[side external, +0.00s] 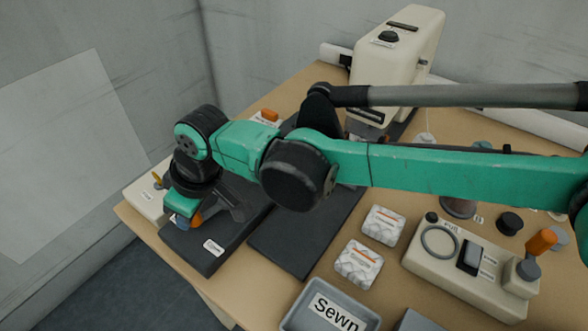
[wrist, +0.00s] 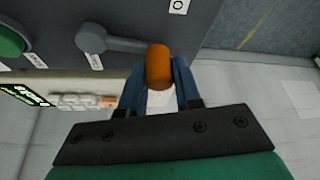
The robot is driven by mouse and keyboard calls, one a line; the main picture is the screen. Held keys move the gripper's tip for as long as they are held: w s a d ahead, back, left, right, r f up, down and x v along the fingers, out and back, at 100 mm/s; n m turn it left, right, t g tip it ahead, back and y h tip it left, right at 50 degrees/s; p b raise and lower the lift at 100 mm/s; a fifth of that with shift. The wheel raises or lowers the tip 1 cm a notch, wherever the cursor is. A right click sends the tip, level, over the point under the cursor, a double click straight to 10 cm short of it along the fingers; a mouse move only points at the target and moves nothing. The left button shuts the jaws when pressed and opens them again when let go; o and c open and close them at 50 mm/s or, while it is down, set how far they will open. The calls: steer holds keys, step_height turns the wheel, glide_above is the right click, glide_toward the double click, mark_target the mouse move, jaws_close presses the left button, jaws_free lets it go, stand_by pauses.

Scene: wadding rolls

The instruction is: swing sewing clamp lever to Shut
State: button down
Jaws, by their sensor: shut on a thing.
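The sewing clamp lever (wrist: 118,44) is a grey bar with an orange knob (wrist: 158,66) at its end. It runs sideways from a round pivot on a dark grey unit (wrist: 215,25) in the wrist view. My gripper (wrist: 159,80) is shut on the orange knob, with a blue finger on each side. In the side external view my gripper (side external: 182,214) is low at the table's left end, over the dark unit (side external: 207,262). The orange knob (side external: 195,218) shows there beside the fingers. White labels lie near the lever; their words are too small to read.
A green round button (wrist: 10,42) sits beside the lever's pivot. A cream sewing machine (side external: 395,55) stands at the back. White packs (side external: 358,263), a grey "Sewn" tray (side external: 300,318) and a cream control box (side external: 460,275) with an orange-topped lever are at front right.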

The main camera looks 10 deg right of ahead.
steer(key=shift+w+a+m+t+h, duration=0.25)
steer(key=shift+w+m+t, duration=0.15)
steer(key=shift+m, duration=0.65)
steer(key=shift+w+a+m+t+h, duration=0.25)
steer(key=shift+w+m, duration=0.25)
steer(key=shift+m, duration=0.55)
steer(key=c, duration=0.6)
jaws_free()
steer(key=shift+d, duration=0.1)
steer(key=shift+v, duration=2.85)
